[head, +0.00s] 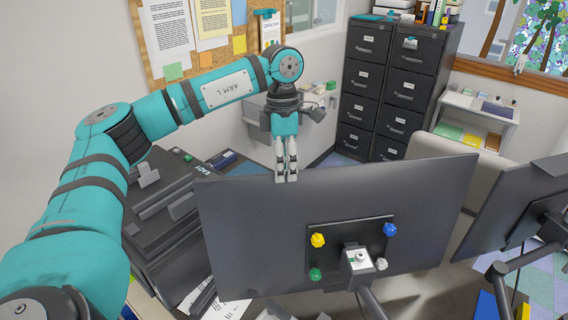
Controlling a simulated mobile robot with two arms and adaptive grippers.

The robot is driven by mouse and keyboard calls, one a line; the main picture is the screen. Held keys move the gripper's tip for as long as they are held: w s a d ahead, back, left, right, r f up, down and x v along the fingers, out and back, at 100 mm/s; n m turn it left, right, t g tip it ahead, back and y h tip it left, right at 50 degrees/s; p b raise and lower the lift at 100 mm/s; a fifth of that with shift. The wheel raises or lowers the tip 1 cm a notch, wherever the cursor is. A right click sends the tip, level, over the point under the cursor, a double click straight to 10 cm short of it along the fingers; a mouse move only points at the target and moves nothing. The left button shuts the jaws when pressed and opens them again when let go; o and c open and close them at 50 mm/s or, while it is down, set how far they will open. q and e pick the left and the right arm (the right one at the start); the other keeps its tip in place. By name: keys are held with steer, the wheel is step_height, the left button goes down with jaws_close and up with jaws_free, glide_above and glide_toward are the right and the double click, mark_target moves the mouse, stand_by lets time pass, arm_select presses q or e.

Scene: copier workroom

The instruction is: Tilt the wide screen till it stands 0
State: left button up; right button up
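The wide screen (270,224) stands in the middle of the head view with its dark back towards me. It is on a mount with a plate (350,248) that has yellow, blue, green and white knobs at its corners. Its top edge slopes slightly in the picture. My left gripper (287,178) points down at this top edge, left of the screen's middle. Its two fingers are close together with nothing seen between them, and the tips overlap the edge; whether they touch it I cannot tell. My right gripper is not in view.
A second dark screen (510,205) on an arm stands close at the right. A black machine (165,215) is at the left, beside my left arm. Dark filing cabinets (385,95) and a white shelf (478,115) stand behind. A cork board (205,50) hangs on the wall.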

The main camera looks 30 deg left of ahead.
mark_target(286, 188)
arm_select(q)
jaws_close()
steer(key=shift+s+d+b, duration=0.4)
steer(key=shift+b, duration=0.25)
steer(key=shift+s+d+r+t+y+b, duration=0.1)
steer(key=shift+s+d+t+y+b, duration=0.1)
steer(key=shift+s+t+y+b, duration=0.15)
steer(key=shift+s+d+r+t, duration=0.25)
steer(key=shift+s+d+r, duration=0.05)
steer(key=shift+d, duration=0.05)
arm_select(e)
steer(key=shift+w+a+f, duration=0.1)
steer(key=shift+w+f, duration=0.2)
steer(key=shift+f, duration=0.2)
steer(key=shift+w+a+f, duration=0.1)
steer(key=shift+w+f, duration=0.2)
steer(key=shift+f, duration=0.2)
arm_select(q)
steer(key=shift+o, duration=0.2)
jaws_free()
steer(key=shift+d+r, duration=0.1)
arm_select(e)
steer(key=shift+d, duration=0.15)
arm_select(q)
steer(key=shift+r, duration=0.15)
step_height(286, 188, up, 12)
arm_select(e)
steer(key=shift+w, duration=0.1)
